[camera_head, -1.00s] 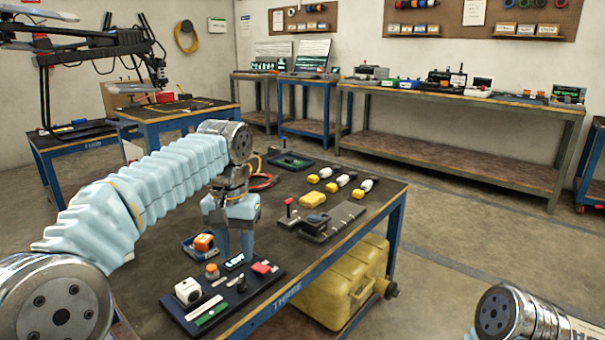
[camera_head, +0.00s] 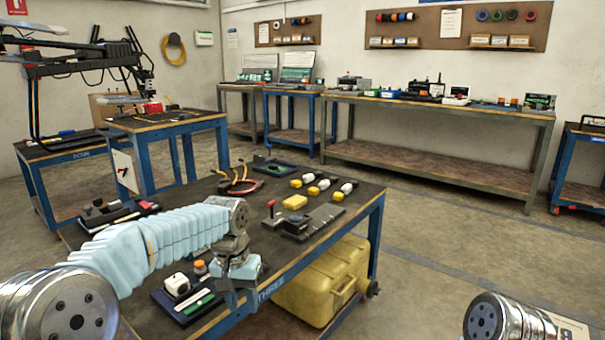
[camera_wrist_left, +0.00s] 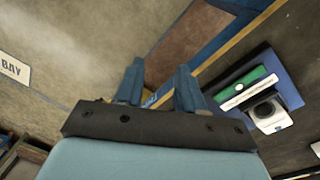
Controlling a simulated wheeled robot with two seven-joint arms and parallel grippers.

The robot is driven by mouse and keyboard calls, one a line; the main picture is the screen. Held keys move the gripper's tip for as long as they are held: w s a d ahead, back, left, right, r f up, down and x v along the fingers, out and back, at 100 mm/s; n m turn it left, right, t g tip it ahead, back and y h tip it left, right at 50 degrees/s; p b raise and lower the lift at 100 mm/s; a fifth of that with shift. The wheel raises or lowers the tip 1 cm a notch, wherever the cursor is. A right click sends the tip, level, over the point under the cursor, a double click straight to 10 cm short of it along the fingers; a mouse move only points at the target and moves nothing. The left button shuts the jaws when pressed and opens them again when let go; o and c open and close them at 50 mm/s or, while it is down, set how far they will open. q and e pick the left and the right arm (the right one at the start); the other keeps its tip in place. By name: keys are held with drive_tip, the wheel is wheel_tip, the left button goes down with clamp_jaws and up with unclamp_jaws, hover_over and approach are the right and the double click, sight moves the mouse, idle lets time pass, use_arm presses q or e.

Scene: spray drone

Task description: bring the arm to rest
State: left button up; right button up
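My left arm reaches in from the left in its light blue sleeve. My left gripper (camera_head: 242,304) points down near the front edge of the work table (camera_head: 340,203), in front of the right end of a dark parts tray (camera_head: 205,315). In the left wrist view its two blue fingers (camera_wrist_left: 160,88) stand apart with nothing between them. The table edge and the tray with a white cube-like part (camera_wrist_left: 265,110) lie beyond the fingers. My right gripper is not in view; only a metal joint of my right arm shows at the lower right.
A yellow case (camera_head: 318,290) sits under the table. Yellow-and-white bottles (camera_head: 322,187), a yellow block (camera_head: 295,202) and a dark fixture (camera_head: 305,222) stand on it. A drone (camera_head: 85,55) is at the far left. The floor right of the table is open.

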use_arm(q)
drive_tip(key=s+d+f+h, duration=0.1)
drive_tip(key=s+f, duration=0.2)
drive_tip(key=f, duration=1)
drive_tip(key=s+d+f+h, duration=0.1)
drive_tip(key=s+f, duration=0.3)
drive_tip(key=f, duration=0.9)
drive_tip(key=s+f+n, duration=0.1)
drive_tip(key=s+f, duration=0.4)
drive_tip(key=s, duration=0.3)
drive_tip(key=s+f+n+h, duration=0.1)
drive_tip(key=s+f+n, duration=0.1)
drive_tip(key=s+f, duration=0.4)
drive_tip(key=s, duration=0.3)
drive_tip(key=shift+t, duration=0.3)
